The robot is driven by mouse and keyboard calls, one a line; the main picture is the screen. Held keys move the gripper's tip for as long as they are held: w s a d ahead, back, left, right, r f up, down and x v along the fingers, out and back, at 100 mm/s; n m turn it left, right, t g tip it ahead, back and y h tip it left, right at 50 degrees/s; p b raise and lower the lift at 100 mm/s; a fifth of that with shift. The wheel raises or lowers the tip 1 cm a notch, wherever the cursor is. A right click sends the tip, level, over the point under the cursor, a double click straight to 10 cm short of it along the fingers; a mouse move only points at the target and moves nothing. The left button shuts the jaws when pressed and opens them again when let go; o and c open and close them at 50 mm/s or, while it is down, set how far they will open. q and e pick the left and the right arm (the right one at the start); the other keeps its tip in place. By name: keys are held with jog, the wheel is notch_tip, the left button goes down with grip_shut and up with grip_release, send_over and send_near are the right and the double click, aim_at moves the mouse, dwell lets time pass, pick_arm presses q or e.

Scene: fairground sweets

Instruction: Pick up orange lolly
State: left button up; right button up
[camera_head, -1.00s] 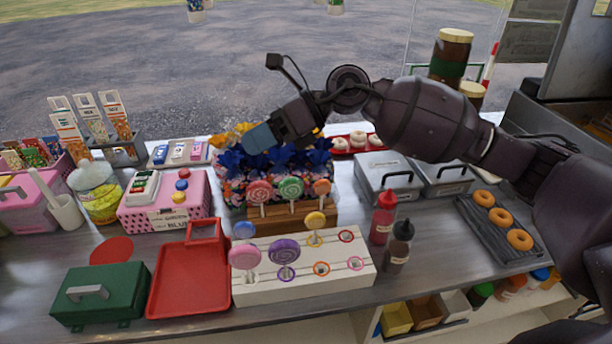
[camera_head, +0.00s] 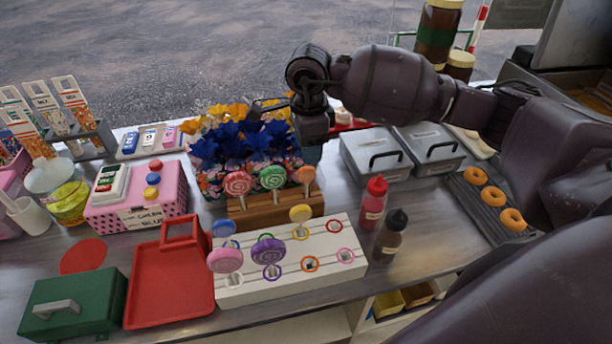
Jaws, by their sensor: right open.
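The orange lolly (camera_head: 306,175) stands upright at the right end of a wooden rack (camera_head: 262,211). A green swirl lolly (camera_head: 272,177) and a red swirl lolly (camera_head: 238,184) stand beside it in the same rack. My right gripper (camera_head: 312,153) points down just above and behind the orange lolly's head and looks empty. Its fingertips are small and partly hidden, and I cannot tell whether they touch the lolly. My left gripper is not in view.
A white stand (camera_head: 290,290) in front holds several lollies and has coloured rings around its holes. A red tray (camera_head: 170,290) lies front left.

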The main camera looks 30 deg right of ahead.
aim_at(308, 167)
jog(key=shift+w+d+f, duration=0.1)
jog(key=shift+w+f, duration=0.05)
jog(key=shift+f, duration=1.85)
jog(key=shift+w+d+f, duration=0.1)
jog(key=shift+f, duration=1.85)
grip_shut()
